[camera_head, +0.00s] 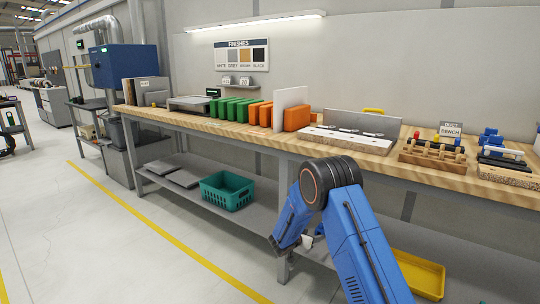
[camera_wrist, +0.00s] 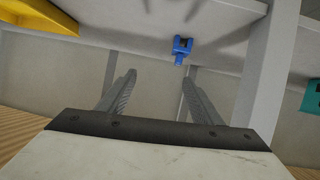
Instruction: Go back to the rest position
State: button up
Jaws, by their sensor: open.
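My gripper (camera_wrist: 158,75) shows in the wrist view with its two grey fingers apart and nothing between them. In the head view my blue arm rises from the lower right to a dark elbow joint, then bends down in front of the workbench (camera_head: 408,171). The hand end is low, below the bench top and in front of its lower part. My fingers cannot be made out there.
A green crate (camera_head: 226,191) and grey panels (camera_head: 180,176) are on the lower shelf. A yellow tray (camera_head: 420,274) is low at right, beside my arm. Green blocks (camera_head: 228,107) and orange blocks (camera_head: 296,118) stand on the bench. The floor left of the yellow line is clear.

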jog(key=s+d+r+g, duration=0.2)
jog(key=s+d+r, duration=0.4)
jog(key=s+r, duration=0.4)
jog(key=s+d+r+g, duration=0.3)
jog(key=s+d+r, duration=0.4)
jog(key=r, duration=0.4)
jog(key=s+d+r+n+g+y, duration=0.15)
jog(key=s+r, duration=0.35)
jog(key=s, duration=0.5)
jog(key=s+d+r+y, duration=0.15)
jog(key=s+r, duration=0.25)
jog(key=s, duration=0.7)
jog(key=s+a+n+y, duration=0.3)
jog(key=s, duration=1)
jog(key=s+a+n+t+y, duration=0.1)
jog(key=s+a+n+y, duration=0.1)
jog(key=s, duration=1.1)
jog(key=shift+a+r+n+y, duration=0.4)
jog(key=shift+a+n, duration=0.05)
jog(key=shift+a, duration=0.45)
